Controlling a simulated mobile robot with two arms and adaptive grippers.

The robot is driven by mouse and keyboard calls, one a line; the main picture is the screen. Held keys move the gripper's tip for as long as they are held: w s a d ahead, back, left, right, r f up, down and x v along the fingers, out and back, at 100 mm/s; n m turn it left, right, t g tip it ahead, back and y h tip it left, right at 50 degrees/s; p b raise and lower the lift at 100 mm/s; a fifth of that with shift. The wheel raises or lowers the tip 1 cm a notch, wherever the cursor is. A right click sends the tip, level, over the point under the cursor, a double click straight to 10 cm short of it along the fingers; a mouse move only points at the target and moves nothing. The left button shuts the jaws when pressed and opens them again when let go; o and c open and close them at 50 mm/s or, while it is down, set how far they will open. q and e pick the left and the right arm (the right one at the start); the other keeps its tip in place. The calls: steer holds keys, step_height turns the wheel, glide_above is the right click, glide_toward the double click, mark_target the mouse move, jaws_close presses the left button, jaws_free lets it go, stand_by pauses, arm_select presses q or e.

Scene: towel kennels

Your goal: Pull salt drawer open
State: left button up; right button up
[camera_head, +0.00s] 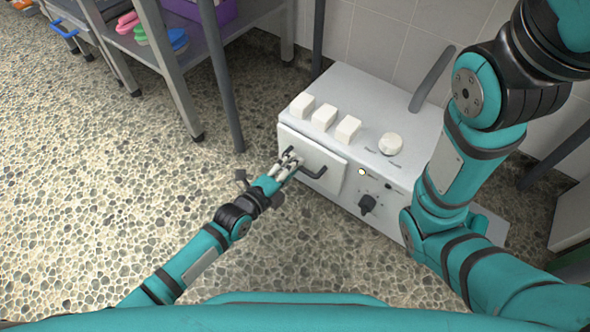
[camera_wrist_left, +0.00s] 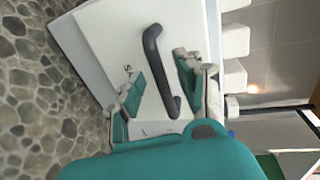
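The white salt drawer (camera_head: 329,160) is a square panel on the left part of a white machine's front (camera_head: 385,165). It carries a dark bar handle (camera_head: 315,175). My left gripper (camera_head: 289,164) is at the left end of the handle. In the left wrist view the drawer front (camera_wrist_left: 108,38) faces the camera, and the curved dark handle (camera_wrist_left: 151,55) runs between the two spread fingers of my left gripper (camera_wrist_left: 160,88). The fingers look apart from the bar. I cannot tell whether the drawer stands slightly out. My right gripper is not in view.
White square buttons (camera_head: 323,117), a round knob (camera_head: 390,144) and a black dial (camera_head: 368,203) are on the machine. A grey shelf rack (camera_head: 185,85) stands at the upper left. The pebbled floor (camera_head: 90,190) is clear. My right arm hangs over the machine's right side.

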arm_select(q)
steer(key=shift+x, duration=0.85)
steer(key=shift+c, duration=0.4)
jaws_close()
